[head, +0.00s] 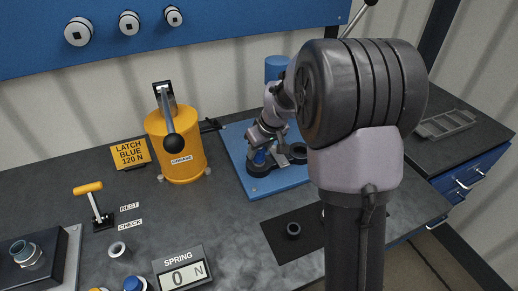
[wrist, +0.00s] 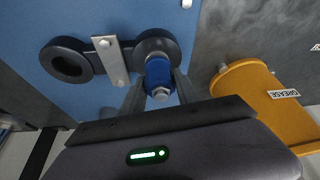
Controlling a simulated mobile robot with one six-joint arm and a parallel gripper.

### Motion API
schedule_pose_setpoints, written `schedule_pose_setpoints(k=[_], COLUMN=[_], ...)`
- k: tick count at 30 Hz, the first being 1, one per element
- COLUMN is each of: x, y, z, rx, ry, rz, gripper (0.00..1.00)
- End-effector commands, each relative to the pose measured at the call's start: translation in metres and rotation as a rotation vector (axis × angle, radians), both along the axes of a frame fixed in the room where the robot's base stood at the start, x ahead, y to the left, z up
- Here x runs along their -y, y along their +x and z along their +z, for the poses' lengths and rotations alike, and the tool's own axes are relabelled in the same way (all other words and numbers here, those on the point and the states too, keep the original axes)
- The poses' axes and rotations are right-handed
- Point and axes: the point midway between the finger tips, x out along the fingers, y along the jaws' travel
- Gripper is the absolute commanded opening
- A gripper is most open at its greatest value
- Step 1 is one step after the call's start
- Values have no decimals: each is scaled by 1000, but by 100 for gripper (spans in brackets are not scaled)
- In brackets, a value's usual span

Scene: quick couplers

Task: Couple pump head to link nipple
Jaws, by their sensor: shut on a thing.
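My gripper (head: 262,148) reaches down over the blue board (head: 236,162). It also shows in the wrist view (wrist: 158,92), with its two fingers on either side of a blue coupler (wrist: 158,72), shut on it. The coupler has a pale metal tip facing the camera. In the head view the coupler (head: 259,157) is partly hidden by my gripper. A black ring holder (wrist: 70,62) with two rings and a metal bar is at the coupler; one ring is right behind it, the other is empty. I cannot tell whether the coupler is seated in the ring.
A yellow grease pot (head: 168,128) with a black-knobbed lever stands left of the board. A spring readout (head: 180,274) shows 0 N. A dark mat (head: 275,238) with a small black ring lies in front. A blue cylinder (head: 276,68) stands behind my arm.

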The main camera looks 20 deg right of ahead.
Motion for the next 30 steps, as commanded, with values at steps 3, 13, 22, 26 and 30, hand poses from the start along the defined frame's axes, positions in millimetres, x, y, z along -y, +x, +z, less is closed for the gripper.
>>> schedule_pose_setpoints(k=[3,13,22,26,30], x=[0,0,1,4,8], y=[0,0,-4,-16,-33], z=[-3,-5,8,41,84], rx=[0,0,1,2,3], ry=[0,0,0,-2,-2], rz=[0,0,0,0,-1], gripper=[8,63,63,63,63])
